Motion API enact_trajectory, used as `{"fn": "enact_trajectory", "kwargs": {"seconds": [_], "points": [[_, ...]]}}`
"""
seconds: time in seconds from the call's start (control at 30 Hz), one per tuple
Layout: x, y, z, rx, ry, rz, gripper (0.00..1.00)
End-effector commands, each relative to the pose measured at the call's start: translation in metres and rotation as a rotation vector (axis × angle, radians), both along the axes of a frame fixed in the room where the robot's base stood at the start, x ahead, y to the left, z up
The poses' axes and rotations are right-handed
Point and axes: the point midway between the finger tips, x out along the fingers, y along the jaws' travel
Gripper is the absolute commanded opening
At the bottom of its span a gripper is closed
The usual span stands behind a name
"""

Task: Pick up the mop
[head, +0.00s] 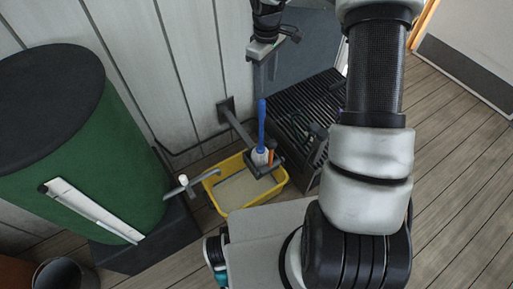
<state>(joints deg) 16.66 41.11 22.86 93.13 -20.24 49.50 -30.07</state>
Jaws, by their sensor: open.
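A small blue-handled tool with a whitish head, which looks like the mop (262,125), stands upright near the middle of the head view. It appears to sit in a dark holder (265,169) on a bracket from the wall, over a yellow tub (224,207). My gripper (277,50) is at the top middle, above the mop in the picture and apart from it. It is open, and I see nothing between its jaws. The lower end of the mop is partly hidden by the holder.
An orange-handled item (271,156) is right beside the mop. A green drum (85,165) with a black top stands at left, with a grey tap (180,185) near the tub. A black slatted rack (300,110) is at right. Wooden floor (455,150) is clear further right.

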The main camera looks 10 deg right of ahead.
Motion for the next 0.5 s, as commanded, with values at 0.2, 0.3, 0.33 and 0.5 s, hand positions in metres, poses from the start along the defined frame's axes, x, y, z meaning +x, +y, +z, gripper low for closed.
{"fn": "enact_trajectory", "kwargs": {"seconds": [0.2, 0.3, 0.33, 0.5], "points": [[0.003, 0.001, -0.018, 0.009, 0.009, 0.010, 0.44], [0.002, 0.001, -0.036, 0.009, 0.010, 0.011, 0.44], [0.002, 0.001, -0.043, 0.009, 0.011, 0.012, 0.44], [0.002, 0.001, -0.081, 0.009, 0.010, 0.010, 0.44]]}}
